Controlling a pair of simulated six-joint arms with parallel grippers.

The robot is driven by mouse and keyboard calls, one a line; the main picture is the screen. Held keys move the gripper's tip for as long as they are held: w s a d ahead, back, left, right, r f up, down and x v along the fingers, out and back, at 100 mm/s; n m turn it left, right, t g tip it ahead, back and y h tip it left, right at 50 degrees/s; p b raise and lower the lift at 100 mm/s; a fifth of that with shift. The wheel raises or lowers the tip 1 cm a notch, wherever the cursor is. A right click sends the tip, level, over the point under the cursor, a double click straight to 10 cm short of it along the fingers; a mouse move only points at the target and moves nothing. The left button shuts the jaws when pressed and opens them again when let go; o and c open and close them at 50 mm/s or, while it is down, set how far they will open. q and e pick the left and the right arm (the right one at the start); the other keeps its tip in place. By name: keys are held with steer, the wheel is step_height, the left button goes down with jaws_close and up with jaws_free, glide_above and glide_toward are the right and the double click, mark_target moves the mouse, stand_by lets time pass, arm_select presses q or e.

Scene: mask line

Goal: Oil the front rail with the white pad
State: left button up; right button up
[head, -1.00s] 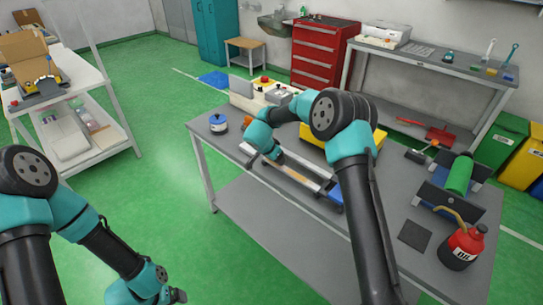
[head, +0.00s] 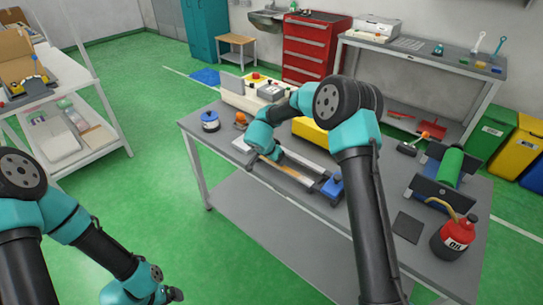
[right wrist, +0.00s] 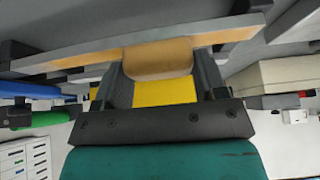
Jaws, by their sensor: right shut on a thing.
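My right gripper (right wrist: 163,84) is shut on a block with a yellow body (right wrist: 166,92) and a tan pad face (right wrist: 158,58), which I take for the pad; its face looks tan, not white. The pad is against the front rail (right wrist: 215,38), a long bar crossing the right wrist view, with an orange-tan strip along it. In the head view the front rail (head: 294,174) runs along the table's near edge, and my right gripper is at its left part, with the pad hardly visible. My left gripper (head: 174,295) hangs low over the floor at the bottom edge, its jaws unclear.
The grey table (head: 270,205) also holds a blue-lidded tin (head: 210,121), a red oil can (head: 453,240), a dark flat square (head: 408,227) and a green roller (head: 450,166) in a stand. A blue block (head: 333,187) sits at the rail's right end.

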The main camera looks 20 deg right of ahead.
mark_target(297, 176)
steer(key=shift+s+d+f, duration=0.1)
steer(key=shift+s+d, duration=0.1)
steer(key=shift+s, duration=0.2)
steer(key=shift+s, duration=0.1)
steer(key=shift+s+d, duration=0.5)
steer(key=shift+s, duration=0.15)
steer(key=shift+s+d, duration=0.45)
steer(key=shift+s, duration=0.25)
steer(key=shift+s+d+r, duration=0.1)
steer(key=shift+s+d, duration=0.35)
steer(key=shift+s, duration=0.25)
steer(key=shift+s+d+r, duration=0.1)
steer(key=shift+s+d, duration=0.35)
steer(key=shift+s, duration=0.25)
steer(key=shift+s+d, duration=0.45)
steer(key=shift+s, duration=0.25)
steer(key=shift+s+d, duration=0.45)
steer(key=shift+s, duration=0.25)
